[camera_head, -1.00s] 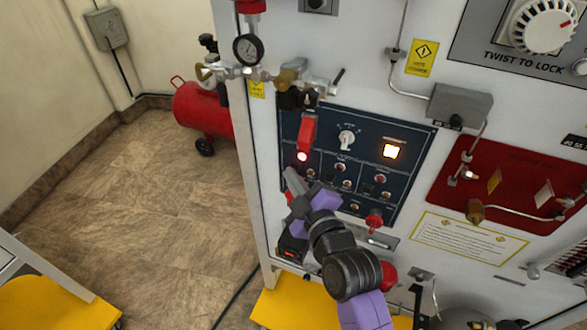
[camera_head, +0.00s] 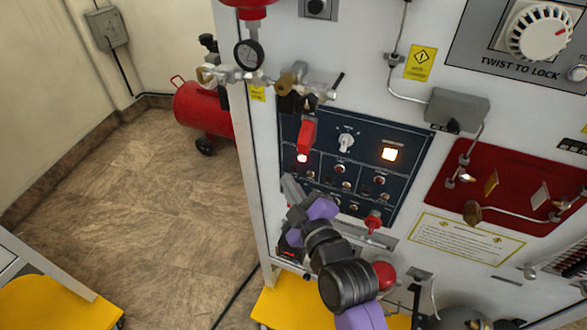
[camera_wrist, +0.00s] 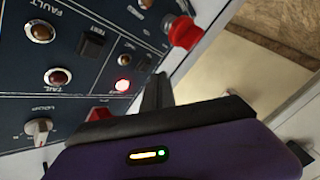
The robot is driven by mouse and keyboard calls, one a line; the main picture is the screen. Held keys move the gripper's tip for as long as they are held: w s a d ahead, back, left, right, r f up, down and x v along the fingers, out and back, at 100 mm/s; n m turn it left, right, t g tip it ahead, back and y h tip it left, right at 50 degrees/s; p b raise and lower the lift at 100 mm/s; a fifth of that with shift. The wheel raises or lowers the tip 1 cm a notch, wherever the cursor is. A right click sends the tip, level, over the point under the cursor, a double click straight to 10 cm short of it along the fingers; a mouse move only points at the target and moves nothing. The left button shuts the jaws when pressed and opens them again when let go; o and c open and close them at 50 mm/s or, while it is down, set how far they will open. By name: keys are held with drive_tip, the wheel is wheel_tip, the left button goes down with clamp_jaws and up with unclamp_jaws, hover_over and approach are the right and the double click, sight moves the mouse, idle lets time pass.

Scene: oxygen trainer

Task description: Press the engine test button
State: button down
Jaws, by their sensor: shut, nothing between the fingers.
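The dark blue control panel (camera_head: 370,137) is on the front of the white cabinet. In the wrist view, a black square button (camera_wrist: 90,43) sits by the word TEST, between the FAULT and TAIL lamps. A second black square button (camera_wrist: 143,63) sits beside a lit red lamp (camera_wrist: 123,86). I cannot read which of them is the engine test button. My gripper (camera_head: 290,188) is at the panel's lower left edge in the head view. Its dark fingers (camera_wrist: 158,92) are shut and empty, below and right of the second button. I cannot tell whether they touch the panel.
Open floor (camera_head: 170,220) lies left of the cabinet.

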drive_tip(key=s+p, duration=0.1)
drive_tip(key=s+a+p, duration=0.1)
drive_tip(key=s, duration=0.1)
drive_tip(key=s+p, duration=0.1)
drive_tip(key=shift+s+a, duration=0.25)
drive_tip(key=shift+a, duration=0.05)
idle(0.7)
wheel_tip(320, 180, up, 4)
drive_tip(key=s+d+m+t, duration=0.2)
drive_tip(key=m, duration=0.1)
drive_tip(key=s+d+f+m+g+h, duration=0.1)
drive_tip(key=s+d+m+h, duration=0.1)
drive_tip(key=s+d+m, duration=0.2)
drive_tip(key=s+d+f+m+h+b, duration=0.1)
drive_tip(key=s+d+m+h, duration=0.2)
drive_tip(key=s+d, duration=0.8)
drive_tip(key=s+d+f+m+g+h, duration=0.1)
drive_tip(key=s+d+m, duration=0.4)
drive_tip(key=s, duration=1.5)
drive_tip(key=d+h, duration=0.1)
drive_tip(key=d, duration=0.1)
drive_tip(key=shift+s+d+f+g+h, duration=0.2)
drive_tip(key=shift+s+d+g+h, duration=0.1)
drive_tip(key=shift+s+d, duration=0.1)
